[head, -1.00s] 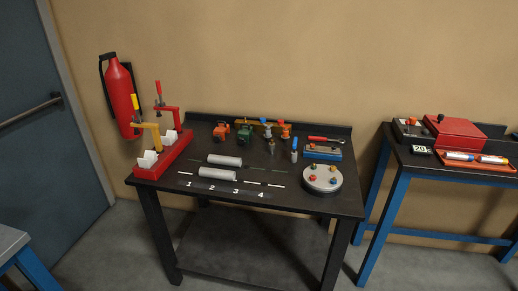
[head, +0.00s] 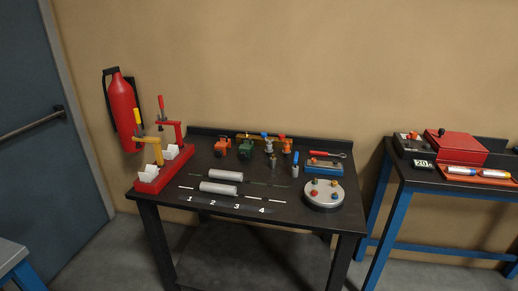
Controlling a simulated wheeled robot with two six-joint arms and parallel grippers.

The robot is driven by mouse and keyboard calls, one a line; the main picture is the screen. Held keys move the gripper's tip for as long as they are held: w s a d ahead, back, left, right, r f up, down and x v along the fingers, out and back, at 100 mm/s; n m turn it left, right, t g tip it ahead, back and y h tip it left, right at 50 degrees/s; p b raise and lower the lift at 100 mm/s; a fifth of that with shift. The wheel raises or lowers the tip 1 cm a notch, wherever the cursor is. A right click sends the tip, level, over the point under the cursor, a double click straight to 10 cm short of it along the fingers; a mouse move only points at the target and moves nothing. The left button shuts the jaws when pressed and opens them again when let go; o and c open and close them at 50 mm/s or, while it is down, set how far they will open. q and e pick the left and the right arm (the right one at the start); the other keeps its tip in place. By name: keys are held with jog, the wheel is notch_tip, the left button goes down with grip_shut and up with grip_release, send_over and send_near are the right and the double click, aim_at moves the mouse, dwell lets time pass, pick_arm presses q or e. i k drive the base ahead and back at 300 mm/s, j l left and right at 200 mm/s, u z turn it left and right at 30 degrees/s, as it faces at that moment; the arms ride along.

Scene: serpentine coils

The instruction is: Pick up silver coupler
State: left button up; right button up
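Neither of my grippers is in view. On the black workbench (head: 290,221) lie two silver-grey cylinders, a rear one (head: 226,176) and a front one (head: 219,188), side by side near the white numbers 1 to 4. A round grey disc (head: 324,202) at the bench's right holds several small coloured fittings. A small grey upright piece (head: 272,161) and a blue-topped grey one (head: 295,170) stand behind the marked lines. I cannot tell which of these silver-grey pieces is the coupler; they are small at this distance.
A red clamp stand (head: 152,187) with white blocks is at the bench's left end. Orange (head: 221,147) and green (head: 246,149) valves stand along the back. A blue tray (head: 323,168) with a red-handled tool is back right. A second bench (head: 402,173) stands right.

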aim_at(273, 163)
jog(key=i+j, duration=0.1)
jog(key=j, duration=0.25)
jog(key=i+j, duration=0.15)
jog(key=j, duration=0.15)
jog(key=i+j, duration=0.1)
jog(key=j, duration=0.25)
jog(key=i+j, duration=0.15)
jog(key=j, duration=0.2)
jog(key=i+j, duration=0.1)
jog(key=j, duration=0.2)
jog(key=z, duration=0.05)
